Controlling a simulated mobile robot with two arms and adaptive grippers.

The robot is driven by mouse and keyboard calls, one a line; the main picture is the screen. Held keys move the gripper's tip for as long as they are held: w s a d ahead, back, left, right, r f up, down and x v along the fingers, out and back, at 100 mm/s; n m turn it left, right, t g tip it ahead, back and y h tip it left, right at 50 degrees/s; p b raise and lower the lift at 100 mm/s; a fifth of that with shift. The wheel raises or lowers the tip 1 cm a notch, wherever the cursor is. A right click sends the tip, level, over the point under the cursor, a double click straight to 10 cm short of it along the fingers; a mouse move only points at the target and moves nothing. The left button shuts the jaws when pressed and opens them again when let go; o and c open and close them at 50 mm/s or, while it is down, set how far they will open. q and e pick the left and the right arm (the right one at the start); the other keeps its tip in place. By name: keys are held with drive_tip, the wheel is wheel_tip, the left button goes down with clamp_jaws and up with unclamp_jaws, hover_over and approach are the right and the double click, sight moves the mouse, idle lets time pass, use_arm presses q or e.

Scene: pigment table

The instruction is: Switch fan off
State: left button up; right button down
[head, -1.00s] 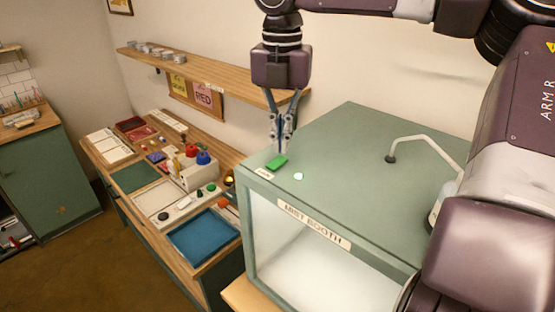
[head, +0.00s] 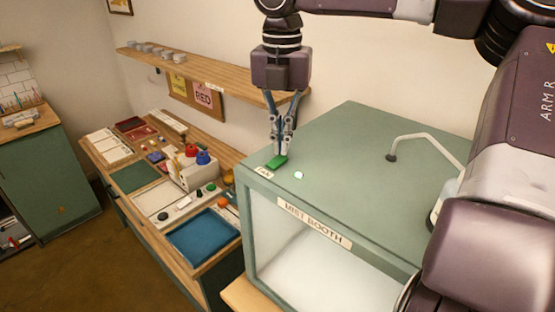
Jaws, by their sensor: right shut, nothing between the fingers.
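The mist booth (head: 340,150) is a green box with a white interior and a "MIST BOOTH" label on its front edge. On its top, near the front left corner, is a green rocker switch (head: 277,162) beside a small fan label (head: 264,172). A small pale green lit lamp (head: 298,175) is just right of the switch. My right gripper (head: 279,152) points down with its fingers shut and empty. Its fingertips are at the switch, and I cannot tell whether they press it. My left gripper is not in view.
A bent pale pipe (head: 425,138) rises from the booth top at the right. A wooden shelf (head: 200,75) runs along the wall behind the gripper. The workbench at left holds a blue tray (head: 203,238) and several pigment items. The middle of the booth top is clear.

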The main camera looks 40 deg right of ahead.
sight(281, 157)
drive_tip(key=shift+f+b, duration=0.7)
drive_tip(key=shift+f, duration=0.2)
drive_tip(key=shift+s+r, duration=0.1)
drive_tip(key=shift+r, duration=0.05)
drive_tip(key=shift+r+p, duration=0.8)
drive_tip(key=shift+r, duration=0.1)
drive_tip(key=shift+r+p, duration=1.75)
drive_tip(key=shift+r, duration=0.8)
drive_tip(key=shift+f, duration=0.15)
